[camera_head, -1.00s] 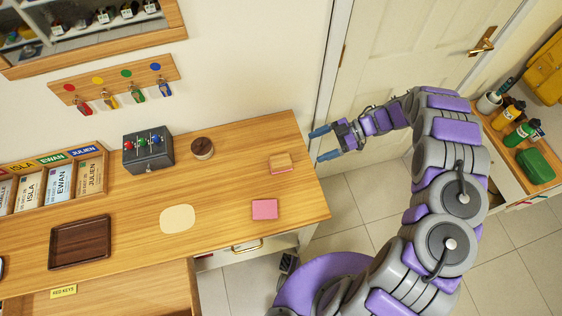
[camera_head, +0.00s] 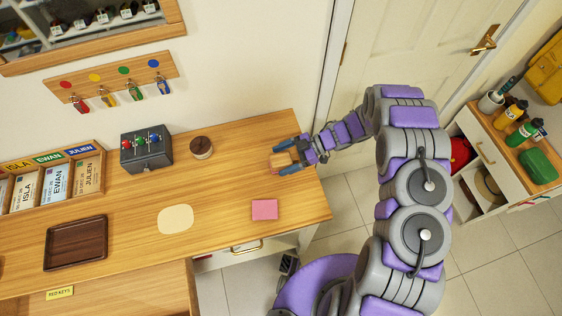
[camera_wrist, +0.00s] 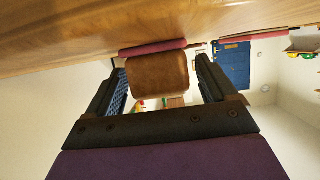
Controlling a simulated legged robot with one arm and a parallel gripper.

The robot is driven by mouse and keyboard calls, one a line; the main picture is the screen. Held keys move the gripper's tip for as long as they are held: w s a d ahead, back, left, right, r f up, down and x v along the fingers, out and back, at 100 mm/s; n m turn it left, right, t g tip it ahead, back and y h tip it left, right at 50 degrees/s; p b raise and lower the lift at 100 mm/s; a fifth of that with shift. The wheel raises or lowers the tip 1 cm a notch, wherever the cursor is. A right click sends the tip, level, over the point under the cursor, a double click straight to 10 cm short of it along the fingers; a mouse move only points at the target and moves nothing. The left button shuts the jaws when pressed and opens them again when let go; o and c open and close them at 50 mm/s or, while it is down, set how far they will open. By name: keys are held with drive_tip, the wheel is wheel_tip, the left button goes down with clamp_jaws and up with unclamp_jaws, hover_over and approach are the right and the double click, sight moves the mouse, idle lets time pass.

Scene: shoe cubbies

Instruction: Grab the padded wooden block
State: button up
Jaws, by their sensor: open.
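The padded wooden block (camera_head: 280,160) sits on the wooden counter near its right end. It has a light wooden top and a pinkish pad at its base. In the wrist view the block (camera_wrist: 157,77) shows as a brown body with a dark pink pad against the counter. My gripper (camera_head: 281,158) is at the block, with one blue finger on each side of it. In the wrist view my gripper (camera_wrist: 160,85) is open, its fingers standing apart from the block with a gap on both sides. The block's far side is hidden.
A pink pad (camera_head: 264,209) lies flat on the counter near the front right. A round dark-topped jar (camera_head: 201,147) and a grey box with coloured knobs (camera_head: 146,149) stand behind left. A cream mat (camera_head: 175,219) and dark tray (camera_head: 76,243) lie further left.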

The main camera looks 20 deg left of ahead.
drive_tip(key=shift+s+a+f, duration=0.25)
drive_tip(key=shift+s+a, duration=0.05)
drive_tip(key=shift+a, duration=0.25)
drive_tip(key=shift+c, duration=0.2)
drive_tip(key=c, duration=1)
drive_tip(key=shift+c, duration=0.2)
